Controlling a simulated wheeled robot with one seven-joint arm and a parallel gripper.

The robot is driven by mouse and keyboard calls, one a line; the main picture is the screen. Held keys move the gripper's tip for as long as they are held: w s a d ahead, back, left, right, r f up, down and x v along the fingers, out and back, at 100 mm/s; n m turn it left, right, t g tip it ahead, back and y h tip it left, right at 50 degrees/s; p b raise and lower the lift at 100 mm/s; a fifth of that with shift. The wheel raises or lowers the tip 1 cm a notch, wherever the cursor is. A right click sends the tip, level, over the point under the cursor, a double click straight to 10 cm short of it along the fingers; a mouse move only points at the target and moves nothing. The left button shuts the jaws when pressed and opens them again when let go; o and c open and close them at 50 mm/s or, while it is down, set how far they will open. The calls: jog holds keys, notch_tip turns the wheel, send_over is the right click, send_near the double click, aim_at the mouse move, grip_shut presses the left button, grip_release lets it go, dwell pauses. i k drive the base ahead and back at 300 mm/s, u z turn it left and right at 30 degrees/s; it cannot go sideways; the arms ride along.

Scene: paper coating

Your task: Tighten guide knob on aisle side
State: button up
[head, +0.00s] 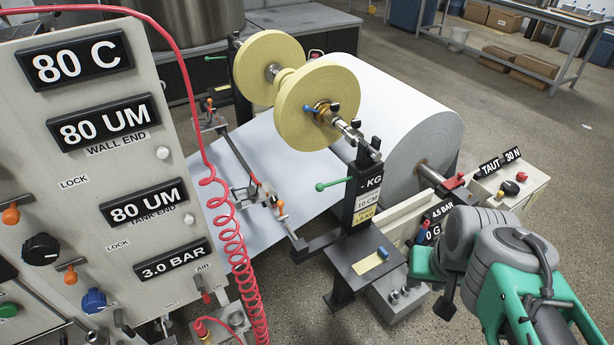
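A metal guide bar crosses the white paper web, with small clamps on it. The near clamp carries an orange knob (280,207) beside the web's near edge. I cannot tell from the picture which one is on the aisle side, or whether either is tight. My gripper (445,303) is at the lower right, dark and partly hidden by my green and grey arm. It is apart from both knobs, and its fingers do not show clearly.
A control panel (130,20) fills the left, with a coiled red hose (228,240) hanging before it. A scale stand (364,200) under yellow discs (300,105) stands between my arm and the guide bar. A large paper roll (405,110) is behind.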

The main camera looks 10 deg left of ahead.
aim_at(274, 201)
jog(key=u, duration=0.2)
jog(key=i, duration=0.85)
jog(key=u, duration=0.85)
jog(key=i, duration=0.35)
jog(key=u, duration=0.35)
